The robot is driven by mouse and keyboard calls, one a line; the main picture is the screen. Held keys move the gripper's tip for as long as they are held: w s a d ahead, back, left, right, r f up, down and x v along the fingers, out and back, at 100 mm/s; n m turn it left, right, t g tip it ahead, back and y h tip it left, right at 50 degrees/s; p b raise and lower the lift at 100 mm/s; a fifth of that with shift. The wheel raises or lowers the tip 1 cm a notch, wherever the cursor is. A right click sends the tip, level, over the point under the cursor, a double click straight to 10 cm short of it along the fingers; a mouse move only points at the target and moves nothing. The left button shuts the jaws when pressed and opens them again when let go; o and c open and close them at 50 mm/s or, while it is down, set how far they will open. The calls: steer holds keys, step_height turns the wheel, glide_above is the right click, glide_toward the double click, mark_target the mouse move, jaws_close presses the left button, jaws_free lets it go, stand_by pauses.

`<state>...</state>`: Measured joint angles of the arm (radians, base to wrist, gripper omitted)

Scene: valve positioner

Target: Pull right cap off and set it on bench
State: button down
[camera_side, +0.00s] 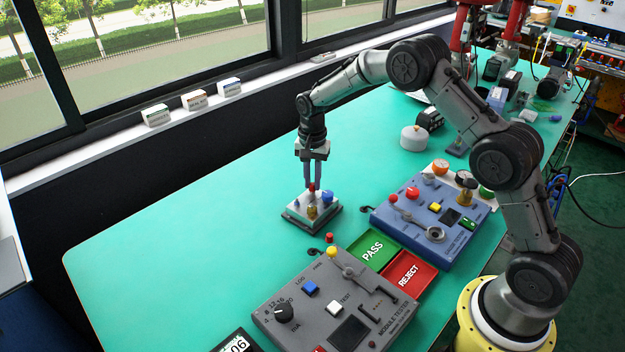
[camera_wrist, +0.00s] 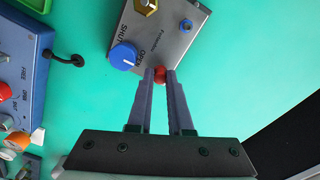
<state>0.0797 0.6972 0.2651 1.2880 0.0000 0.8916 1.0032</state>
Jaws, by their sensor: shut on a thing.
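The valve positioner (camera_side: 296,216) is a small grey box standing on the bench (camera_side: 180,245); it also shows in the wrist view (camera_wrist: 168,48). It has a blue knob (camera_wrist: 124,55), a brass hex fitting (camera_wrist: 146,5) and a small blue fitting (camera_wrist: 186,24). My gripper (camera_side: 312,184) points down over the box's far edge. Its fingers are shut on a red cap (camera_wrist: 159,75) at that edge. Whether the cap still sits on its port cannot be told.
A grey module tester (camera_side: 335,305), green PASS tray (camera_side: 372,249) and red REJECT tray (camera_side: 408,271) stand in front and right. A blue tester (camera_side: 430,215) stands right. A white round container (camera_side: 414,138) stands behind. The bench left of the positioner is clear.

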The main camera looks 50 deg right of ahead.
mark_target(312, 183)
steer(key=shift+r, duration=1.1)
stand_by(1.2)
steer(key=shift+r, duration=1.9)
